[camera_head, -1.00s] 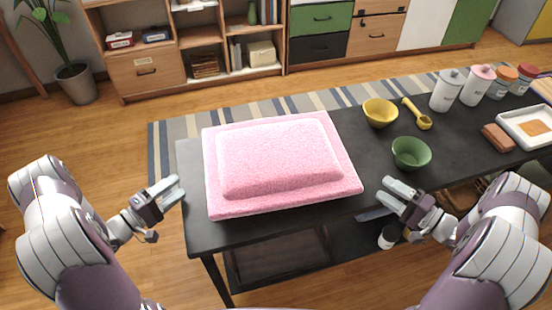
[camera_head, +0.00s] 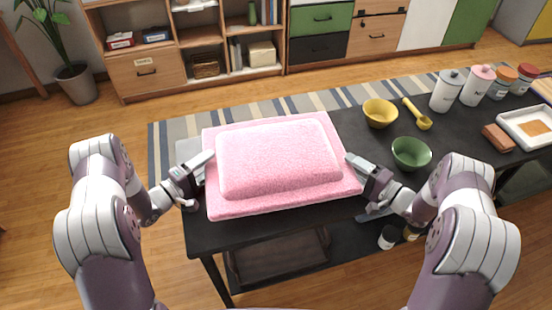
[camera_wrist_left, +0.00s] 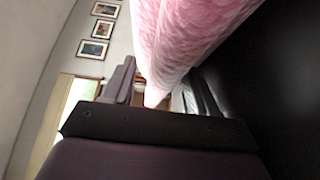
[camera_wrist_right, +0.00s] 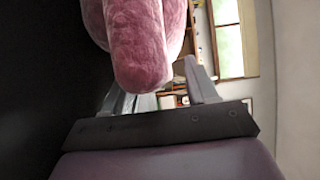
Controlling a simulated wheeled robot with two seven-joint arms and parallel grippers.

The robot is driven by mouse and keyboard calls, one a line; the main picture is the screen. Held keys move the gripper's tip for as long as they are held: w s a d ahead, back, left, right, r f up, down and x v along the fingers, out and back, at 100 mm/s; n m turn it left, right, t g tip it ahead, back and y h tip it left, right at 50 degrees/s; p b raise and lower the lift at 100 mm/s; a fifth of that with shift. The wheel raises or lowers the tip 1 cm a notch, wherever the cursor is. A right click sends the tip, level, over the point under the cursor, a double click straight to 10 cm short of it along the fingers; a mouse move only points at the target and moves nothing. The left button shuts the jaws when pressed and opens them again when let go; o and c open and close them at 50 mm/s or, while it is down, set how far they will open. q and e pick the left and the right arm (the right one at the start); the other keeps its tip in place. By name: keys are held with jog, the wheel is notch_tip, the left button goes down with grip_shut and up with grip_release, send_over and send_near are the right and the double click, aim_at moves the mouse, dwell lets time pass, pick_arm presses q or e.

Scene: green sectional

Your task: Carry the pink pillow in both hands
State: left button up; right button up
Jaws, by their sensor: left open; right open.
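The pink pillow (camera_head: 280,160) lies flat on the left part of the black table (camera_head: 260,228). My left gripper (camera_head: 207,163) is open at the pillow's left edge. In the left wrist view the pillow's edge (camera_wrist_left: 182,40) reaches down between the fingers. My right gripper (camera_head: 354,164) is open at the pillow's right edge. In the right wrist view the pillow's edge (camera_wrist_right: 142,55) hangs in front of the jaws, between the fingers. I cannot tell whether any finger touches the pillow.
A green bowl (camera_head: 411,153) stands just right of my right gripper. Behind it are a yellow bowl (camera_head: 380,112) and a yellow scoop (camera_head: 418,115). Canisters (camera_head: 447,90), a brown block (camera_head: 497,138) and a white tray (camera_head: 530,125) stand farther right.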

pick_arm(q)
grip_shut()
pick_arm(e)
grip_shut()
